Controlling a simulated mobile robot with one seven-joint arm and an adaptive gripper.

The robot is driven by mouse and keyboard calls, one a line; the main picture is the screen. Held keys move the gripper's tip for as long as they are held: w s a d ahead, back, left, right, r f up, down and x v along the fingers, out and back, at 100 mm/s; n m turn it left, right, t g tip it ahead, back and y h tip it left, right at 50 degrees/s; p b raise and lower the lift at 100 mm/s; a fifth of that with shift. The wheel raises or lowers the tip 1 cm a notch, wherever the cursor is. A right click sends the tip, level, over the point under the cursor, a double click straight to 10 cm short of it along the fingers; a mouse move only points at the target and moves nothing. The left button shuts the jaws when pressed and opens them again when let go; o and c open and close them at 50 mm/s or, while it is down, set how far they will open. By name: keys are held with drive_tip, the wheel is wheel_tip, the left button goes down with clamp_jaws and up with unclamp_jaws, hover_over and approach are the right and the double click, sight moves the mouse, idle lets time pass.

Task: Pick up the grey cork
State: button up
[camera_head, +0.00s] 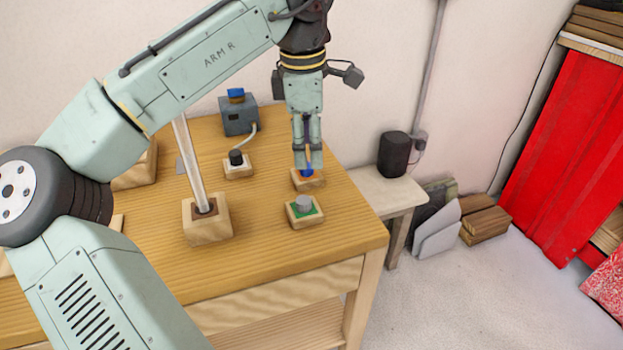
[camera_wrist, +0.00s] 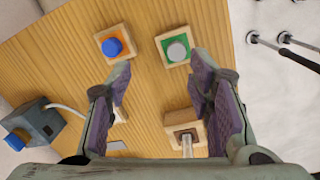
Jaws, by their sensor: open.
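The grey cork (camera_head: 303,203) stands on a green patch on a small wooden block near the table's right front. In the wrist view the grey cork (camera_wrist: 177,51) is a round grey top on green, ahead of the right finger. My gripper (camera_head: 308,165) is above the table, pointing down, over a blue cork (camera_head: 307,171) on a neighbouring block behind the grey one. In the wrist view my gripper (camera_wrist: 160,80) is open and empty, with its two purple-padded fingers apart. The blue cork (camera_wrist: 112,47) lies beyond the left finger.
A glass rod (camera_head: 188,160) stands upright in a wooden block (camera_head: 207,229) left of the grey cork. A grey box with a blue top (camera_head: 238,117) and a cabled black knob (camera_head: 236,157) are at the back. The table's right edge (camera_head: 370,215) is near the cork.

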sight(304, 200)
drive_tip(key=shift+n+g+y, duration=0.3)
drive_tip(key=shift+n+g, duration=0.2)
drive_tip(key=f, duration=0.1)
drive_tip(key=s+f, duration=0.1)
drive_tip(key=f, duration=0.1)
drive_tip(key=a+f, duration=0.1)
drive_tip(key=f, duration=0.1)
drive_tip(key=shift+s+p, duration=0.15)
drive_tip(key=shift+p, duration=0.15)
drive_tip(key=shift+s+f+p, duration=0.1)
drive_tip(key=shift+f+p, duration=0.7)
drive_tip(key=shift+f, duration=2.25)
drive_tip(key=shift+c, duration=0.5)
drive_tip(key=c, duration=0.8)
